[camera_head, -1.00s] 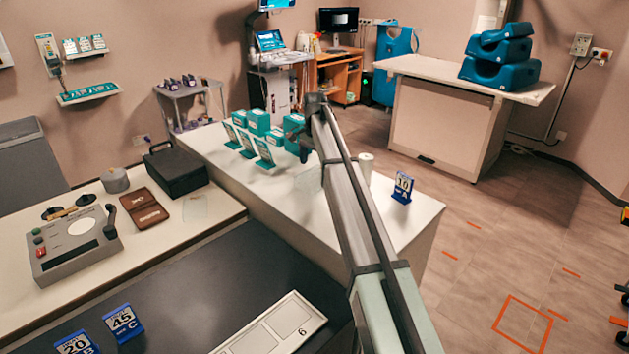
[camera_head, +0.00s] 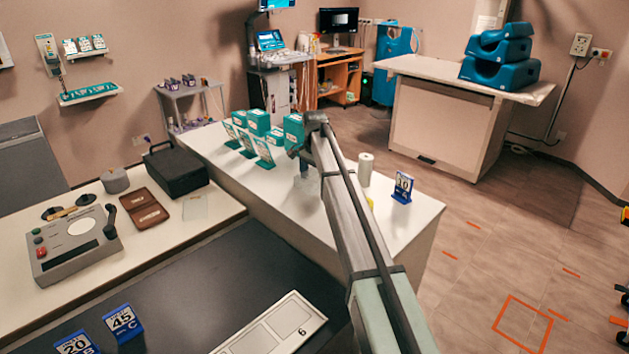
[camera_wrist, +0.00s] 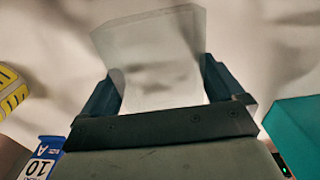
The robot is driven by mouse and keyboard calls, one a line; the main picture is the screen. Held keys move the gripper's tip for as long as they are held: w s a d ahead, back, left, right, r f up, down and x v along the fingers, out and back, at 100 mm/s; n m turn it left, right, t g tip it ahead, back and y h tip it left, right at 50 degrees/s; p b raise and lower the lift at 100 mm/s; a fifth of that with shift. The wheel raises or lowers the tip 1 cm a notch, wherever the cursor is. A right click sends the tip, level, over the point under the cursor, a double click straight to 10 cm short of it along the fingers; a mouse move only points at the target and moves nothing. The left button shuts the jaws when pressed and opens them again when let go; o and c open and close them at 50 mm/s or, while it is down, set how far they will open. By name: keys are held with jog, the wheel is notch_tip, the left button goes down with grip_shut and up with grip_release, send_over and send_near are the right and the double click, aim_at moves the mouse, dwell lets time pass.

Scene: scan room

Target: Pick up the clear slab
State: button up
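A clear slab (camera_wrist: 150,55) shows in the wrist view, a pale see-through plate reaching from between my fingers past their tips. In the head view it is a faint shape on the white counter (camera_head: 400,232), partly hidden by my arm. My gripper (camera_wrist: 160,85) is over the counter with its two dark blue fingers wide apart, one on each side of the slab. I cannot tell whether the fingers touch it. My gripper also shows in the head view (camera_head: 304,172), pointing down. Another clear plate (camera_head: 195,207) lies on the left counter.
Teal boxes (camera_head: 258,122) and teal cards (camera_head: 247,147) stand left of my gripper. A white cylinder (camera_head: 365,169), a yellow item (camera_wrist: 12,90) and a blue number 10 sign (camera_head: 403,188) stand to the right. The counter's front left is clear.

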jog(key=c, duration=0.8)
jog(key=shift+o, duration=0.2)
jog(key=shift+r, duration=0.1)
